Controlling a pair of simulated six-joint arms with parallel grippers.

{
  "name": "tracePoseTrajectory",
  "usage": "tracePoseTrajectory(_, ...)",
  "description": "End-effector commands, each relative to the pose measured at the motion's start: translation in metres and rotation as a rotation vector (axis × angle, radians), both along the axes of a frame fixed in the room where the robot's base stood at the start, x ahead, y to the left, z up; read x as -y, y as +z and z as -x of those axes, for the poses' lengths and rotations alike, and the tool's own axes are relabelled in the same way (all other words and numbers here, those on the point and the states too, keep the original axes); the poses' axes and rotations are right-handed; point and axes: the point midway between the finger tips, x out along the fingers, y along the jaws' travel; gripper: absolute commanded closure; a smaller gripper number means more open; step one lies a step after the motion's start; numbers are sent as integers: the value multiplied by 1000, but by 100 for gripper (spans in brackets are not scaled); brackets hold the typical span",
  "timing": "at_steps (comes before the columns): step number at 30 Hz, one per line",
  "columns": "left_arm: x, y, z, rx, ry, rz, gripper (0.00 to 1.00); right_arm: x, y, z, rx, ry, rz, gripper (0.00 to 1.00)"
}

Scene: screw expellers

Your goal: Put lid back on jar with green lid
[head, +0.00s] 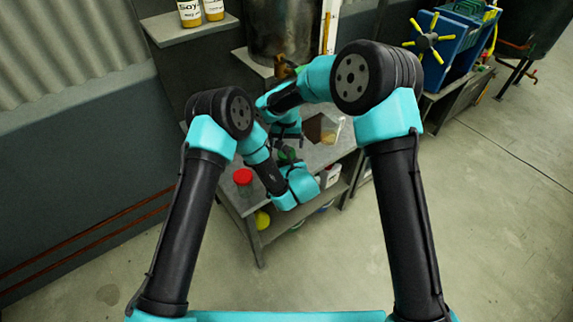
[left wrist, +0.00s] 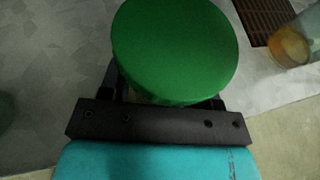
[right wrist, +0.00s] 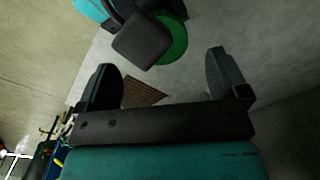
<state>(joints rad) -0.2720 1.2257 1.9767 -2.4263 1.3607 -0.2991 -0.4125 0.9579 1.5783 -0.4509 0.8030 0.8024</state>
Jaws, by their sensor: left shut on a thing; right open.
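A round green lid (left wrist: 175,50) fills the top middle of the left wrist view. My left gripper (left wrist: 165,98) is shut just below it, on what looks like the jar with the green lid. The lid hides most of the jar body, so I cannot tell whether it is seated. The green lid also shows in the right wrist view (right wrist: 174,42), partly behind a dark part of my left arm. My right gripper (right wrist: 160,63) is open and empty, with the lid beyond its fingertips. In the head view the lid (head: 288,155) is small and partly covered by my arms.
A red lid (head: 242,176) stands at the left of the grey workbench (head: 225,200). A glass container with orange-brown contents (left wrist: 290,46) and a brown grate (left wrist: 262,18) are near the left gripper. Several items sit on the lower shelf, including a yellow one (head: 262,220).

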Motion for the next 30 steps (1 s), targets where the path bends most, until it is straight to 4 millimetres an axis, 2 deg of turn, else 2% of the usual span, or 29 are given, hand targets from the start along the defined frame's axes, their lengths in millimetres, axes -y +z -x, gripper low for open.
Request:
tracePoseTrajectory(5, 0, 0, 0, 0, 0, 0, 100, 0, 0, 0, -1, 0, 0, 7)
tracePoseTrajectory(8, 0, 0, 0, 0, 0, 0, 100, 0, -1, 0, -1, 0, 0, 0)
tracePoseTrajectory(17, 0, 0, 0, 0, 0, 0, 100, 0, 2, 0, 0, 0, 0, 0)
tracePoseTrajectory(23, 0, 0, 0, 0, 0, 0, 100, 0, 21, 0, 2, 0, 0, 0)
tracePoseTrajectory(30, 0, 0, 0, 0, 0, 0, 100, 0, 65, -1, 4, 0, -2, 0)
